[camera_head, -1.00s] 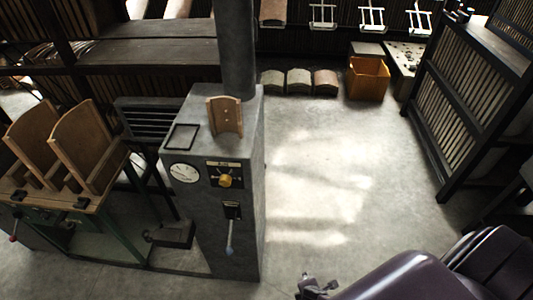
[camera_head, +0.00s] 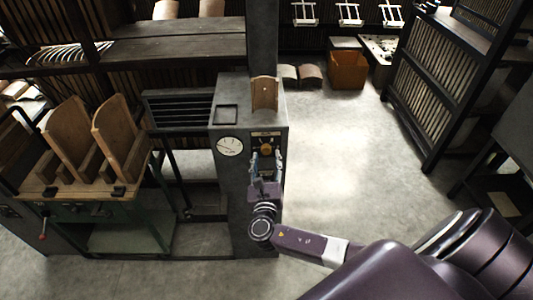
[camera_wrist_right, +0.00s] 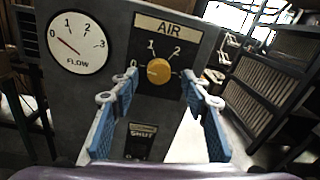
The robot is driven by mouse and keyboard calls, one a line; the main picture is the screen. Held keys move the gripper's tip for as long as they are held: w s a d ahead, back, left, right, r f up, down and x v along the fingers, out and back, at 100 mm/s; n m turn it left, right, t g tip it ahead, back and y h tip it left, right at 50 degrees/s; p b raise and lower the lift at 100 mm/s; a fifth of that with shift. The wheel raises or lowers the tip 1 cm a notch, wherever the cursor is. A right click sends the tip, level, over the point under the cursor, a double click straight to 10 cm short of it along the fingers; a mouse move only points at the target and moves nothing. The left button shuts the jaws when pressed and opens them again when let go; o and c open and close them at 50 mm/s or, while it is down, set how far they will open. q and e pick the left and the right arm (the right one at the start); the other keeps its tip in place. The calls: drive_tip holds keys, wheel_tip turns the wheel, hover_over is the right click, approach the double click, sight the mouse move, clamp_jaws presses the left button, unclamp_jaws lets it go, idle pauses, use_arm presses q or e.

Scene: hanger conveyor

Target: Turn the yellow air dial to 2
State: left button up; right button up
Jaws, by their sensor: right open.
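The yellow air dial (camera_head: 265,147) is on the front of a grey control box (camera_head: 234,185). In the right wrist view the dial (camera_wrist_right: 158,71) sits under an AIR label (camera_wrist_right: 168,27), with the numbers 1 and 2 above it. I cannot tell clearly where its pointer is. My right gripper (camera_head: 267,160) is open and empty in front of the box. In the right wrist view its two blue fingers (camera_wrist_right: 162,80) stand left and right of the dial, apparently short of it. My left gripper is not in view.
A round FLOW gauge (camera_wrist_right: 78,43) is left of the dial, its needle near the low end. A SHUT label (camera_wrist_right: 142,138) is below. A curved wooden piece (camera_head: 264,94) stands on the box. A workbench (camera_head: 85,190) is at left, and open floor (camera_head: 340,170) at right.

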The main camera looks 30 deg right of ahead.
drive_tip(key=shift+w+d+r, duration=0.1)
drive_tip(key=shift+w+d, duration=0.2)
drive_tip(key=shift+w, duration=0.45)
drive_tip(key=shift+w+d, duration=0.15)
drive_tip(key=c, duration=1.2)
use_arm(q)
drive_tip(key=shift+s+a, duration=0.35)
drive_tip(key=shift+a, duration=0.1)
use_arm(e)
drive_tip(key=shift+o, duration=0.2)
